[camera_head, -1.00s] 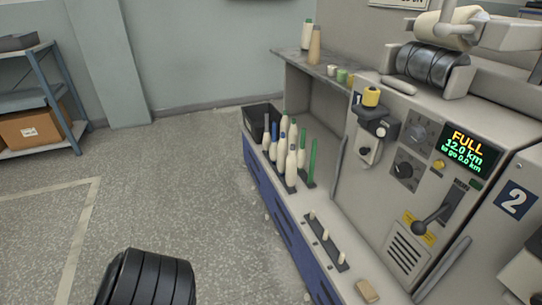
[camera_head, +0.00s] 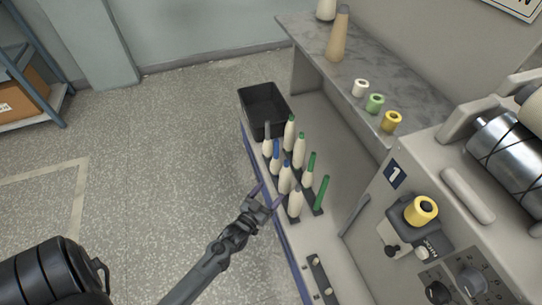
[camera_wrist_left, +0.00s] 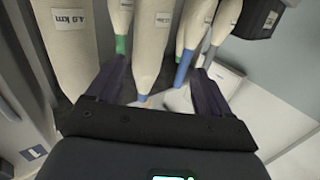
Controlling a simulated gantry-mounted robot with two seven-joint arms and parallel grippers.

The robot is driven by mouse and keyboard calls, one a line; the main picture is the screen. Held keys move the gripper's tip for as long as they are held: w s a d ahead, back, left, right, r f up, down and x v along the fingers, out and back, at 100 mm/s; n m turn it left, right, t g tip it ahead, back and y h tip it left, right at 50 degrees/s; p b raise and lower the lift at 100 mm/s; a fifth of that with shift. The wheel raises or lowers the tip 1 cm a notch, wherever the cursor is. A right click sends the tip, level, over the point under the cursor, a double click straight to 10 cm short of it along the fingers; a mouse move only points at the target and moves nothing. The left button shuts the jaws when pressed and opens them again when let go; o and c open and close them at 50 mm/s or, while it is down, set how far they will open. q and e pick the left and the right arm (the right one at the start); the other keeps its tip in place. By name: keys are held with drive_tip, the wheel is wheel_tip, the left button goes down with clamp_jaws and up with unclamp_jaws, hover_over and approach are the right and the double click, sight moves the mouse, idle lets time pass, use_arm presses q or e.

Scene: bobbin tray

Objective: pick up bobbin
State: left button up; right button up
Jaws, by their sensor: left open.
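Several cream bobbins with green or blue tube tips stand upright in rows on dark peg strips in the head view. A blue-tipped bobbin (camera_head: 284,182) is close to my left gripper (camera_head: 268,193). The gripper is open and empty, with its fingers spread at the row's near-left side. In the left wrist view, the left gripper's fingers (camera_wrist_left: 160,90) are apart, with a blue-tipped cream bobbin (camera_wrist_left: 151,45) between them in the picture. I cannot tell whether they touch it. A green-tipped bobbin (camera_wrist_left: 114,22) is beside it. My right gripper is not in view.
A black bin (camera_head: 266,105) stands behind the bobbins. A bare green tube (camera_head: 321,192) is at their right. A peg strip (camera_head: 318,275) lies nearer. The floor at left is open.

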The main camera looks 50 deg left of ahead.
sight(284, 178)
use_arm(q)
drive_tip(key=w+b, duration=0.1)
drive_tip(key=w, duration=0.2)
drive_tip(key=w+r+b, duration=0.1)
drive_tip(key=w+b, duration=0.1)
drive_tip(key=w, duration=0.1)
drive_tip(key=w+r+b, duration=0.1)
drive_tip(key=w+b, duration=0.1)
drive_tip(key=w, duration=0.2)
drive_tip(key=shift+a, duration=0.3)
drive_tip(key=shift+w+a+r, duration=0.1)
drive_tip(key=shift+w, duration=0.45)
drive_tip(key=shift+s, duration=0.15)
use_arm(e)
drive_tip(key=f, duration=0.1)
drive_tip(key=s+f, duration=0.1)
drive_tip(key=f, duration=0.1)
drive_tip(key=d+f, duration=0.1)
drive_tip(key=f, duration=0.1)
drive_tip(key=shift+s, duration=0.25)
use_arm(q)
drive_tip(key=shift+c, duration=0.5)
drive_tip(key=c, duration=1)
drive_tip(key=shift+r, duration=0.1)
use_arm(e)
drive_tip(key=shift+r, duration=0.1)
